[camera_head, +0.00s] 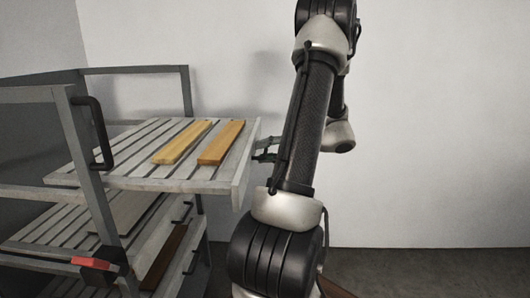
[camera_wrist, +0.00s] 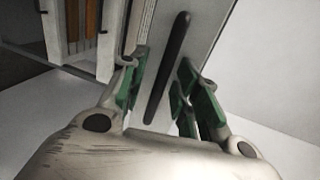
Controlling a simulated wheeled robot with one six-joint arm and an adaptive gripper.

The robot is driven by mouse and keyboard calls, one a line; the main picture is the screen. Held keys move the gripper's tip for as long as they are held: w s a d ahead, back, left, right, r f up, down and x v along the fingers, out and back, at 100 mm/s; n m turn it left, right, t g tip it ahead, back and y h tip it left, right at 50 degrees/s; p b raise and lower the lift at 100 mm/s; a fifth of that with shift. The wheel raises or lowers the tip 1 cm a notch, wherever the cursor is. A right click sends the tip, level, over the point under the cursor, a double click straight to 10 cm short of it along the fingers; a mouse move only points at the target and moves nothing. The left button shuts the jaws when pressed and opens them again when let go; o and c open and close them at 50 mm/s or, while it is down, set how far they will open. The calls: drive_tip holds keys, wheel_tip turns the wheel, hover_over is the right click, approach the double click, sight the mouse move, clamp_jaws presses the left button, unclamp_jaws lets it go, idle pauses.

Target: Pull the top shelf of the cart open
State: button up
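The cart (camera_head: 75,150) has a grey frame on the left in the head view. Its top shelf (camera_head: 150,133) is slatted, carries two wooden boards, and juts out to the right past the frame post. My gripper (camera_head: 266,157) is at the shelf's right front edge, partly hidden behind my arm. In the wrist view a black bar handle (camera_wrist: 167,68) stands out on the shelf's pale front panel (camera_wrist: 203,28). My gripper (camera_wrist: 163,92) is open, with one green finger on each side of the handle and visible gaps between. The handle is hidden in the head view.
The boards (camera_head: 182,142) and (camera_head: 221,143) lie on the top shelf. Lower shelves (camera_head: 60,222) sit beneath it. A black side handle (camera_head: 101,135) and a red piece (camera_head: 91,263) are on the frame. The floor (camera_head: 430,268) to the right looks clear before a white wall.

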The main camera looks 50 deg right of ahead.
drive_tip(key=v, duration=1.1)
drive_tip(key=shift+s+d, duration=0.25)
drive_tip(key=shift+s, duration=0.1)
